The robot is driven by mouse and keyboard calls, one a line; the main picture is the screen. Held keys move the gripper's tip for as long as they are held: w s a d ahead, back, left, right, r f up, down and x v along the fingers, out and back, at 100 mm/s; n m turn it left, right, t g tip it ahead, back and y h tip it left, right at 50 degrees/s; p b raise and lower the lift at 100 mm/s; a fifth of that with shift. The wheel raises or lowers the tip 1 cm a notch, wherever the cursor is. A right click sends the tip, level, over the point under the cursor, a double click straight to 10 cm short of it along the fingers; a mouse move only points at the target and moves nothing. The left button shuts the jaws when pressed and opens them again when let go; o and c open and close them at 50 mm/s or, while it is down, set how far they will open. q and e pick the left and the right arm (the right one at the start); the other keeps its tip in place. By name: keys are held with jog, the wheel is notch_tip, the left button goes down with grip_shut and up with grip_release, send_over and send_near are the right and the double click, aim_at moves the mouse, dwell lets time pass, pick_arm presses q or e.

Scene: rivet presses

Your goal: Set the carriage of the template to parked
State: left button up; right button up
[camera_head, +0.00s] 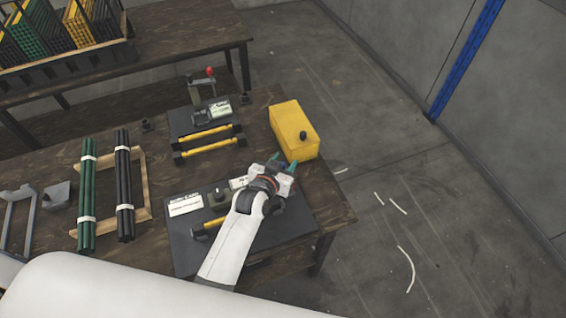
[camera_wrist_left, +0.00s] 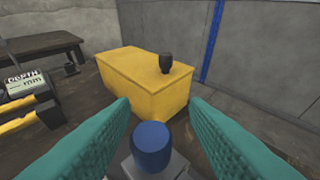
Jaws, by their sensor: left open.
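A dark board (camera_head: 184,245) at the table's front carries a white label (camera_head: 186,206), a dark block with a knob (camera_head: 218,197) and a yellow bar (camera_head: 212,222). My left arm covers its right part. My left gripper (camera_head: 282,163) is open above the board's far right side. In the left wrist view a blue knob (camera_wrist_left: 153,146) on a grey block (camera_wrist_left: 150,172) stands between the open teal fingers, apart from both. I cannot tell whether that block is the carriage, and its position marks are hidden. My right gripper is not in view.
A yellow box (camera_head: 290,128) with a black knob stands just beyond the gripper. A second device (camera_head: 205,120) with yellow bars and a DEPTH label sits behind the board. Green rods (camera_head: 87,190) and black rods (camera_head: 124,185) lie on a wooden frame to the left.

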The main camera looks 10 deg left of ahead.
pick_arm(q)
jog(key=shift+s+a, duration=0.1)
jog(key=shift+s, duration=0.25)
jog(key=v, duration=1.1)
jog(key=shift+r+b, duration=0.25)
jog(key=shift+b, duration=0.1)
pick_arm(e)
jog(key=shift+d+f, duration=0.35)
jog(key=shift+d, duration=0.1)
pick_arm(q)
jog(key=shift+s, duration=0.1)
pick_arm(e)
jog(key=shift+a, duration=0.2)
pick_arm(q)
jog(key=shift+s+f, duration=0.1)
